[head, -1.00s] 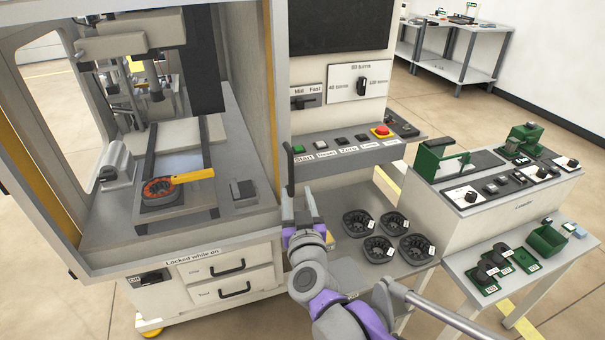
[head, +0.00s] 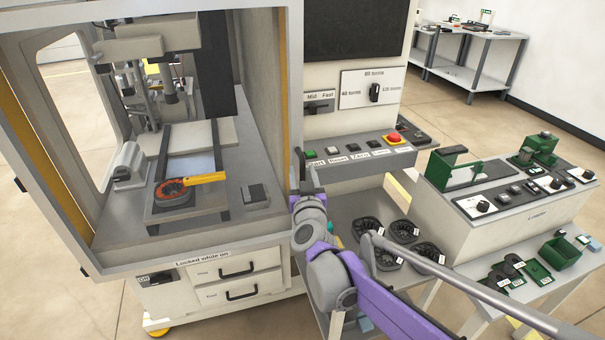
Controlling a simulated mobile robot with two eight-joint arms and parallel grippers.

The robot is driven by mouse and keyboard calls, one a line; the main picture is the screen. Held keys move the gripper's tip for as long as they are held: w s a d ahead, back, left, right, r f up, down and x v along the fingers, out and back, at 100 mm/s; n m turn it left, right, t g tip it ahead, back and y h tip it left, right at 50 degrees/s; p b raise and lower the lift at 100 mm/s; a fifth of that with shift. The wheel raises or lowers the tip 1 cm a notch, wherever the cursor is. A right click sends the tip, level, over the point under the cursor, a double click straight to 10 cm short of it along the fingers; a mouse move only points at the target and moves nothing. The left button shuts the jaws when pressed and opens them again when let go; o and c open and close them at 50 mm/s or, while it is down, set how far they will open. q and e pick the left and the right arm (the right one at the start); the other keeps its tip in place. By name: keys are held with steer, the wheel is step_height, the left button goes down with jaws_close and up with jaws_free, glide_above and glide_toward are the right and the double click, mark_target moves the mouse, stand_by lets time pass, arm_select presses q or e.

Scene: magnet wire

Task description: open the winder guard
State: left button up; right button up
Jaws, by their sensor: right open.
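The winder (head: 285,100) is the large grey cabinet at left; its front is framed in grey and the inside shows clearly. I cannot tell whether a clear guard pane covers the front. A thin dark upright bar (head: 301,150), perhaps the guard handle, stands at the right edge of the frame. My right gripper (head: 309,182) is open, fingers pointing up, beside the lower end of this bar; I cannot tell whether it touches. Inside, a ring-shaped part with orange winding (head: 172,190) sits under a yellow arm (head: 205,178). My left gripper is not in view.
A control shelf with buttons and a red stop knob (head: 393,138) juts out just right of my gripper. Below it, several black ring parts (head: 403,231) lie on a table. A green-fitted tester (head: 520,190) stands at right. Drawers (head: 236,271) are under the winder.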

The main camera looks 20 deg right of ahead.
jaws_close()
stand_by(1.3)
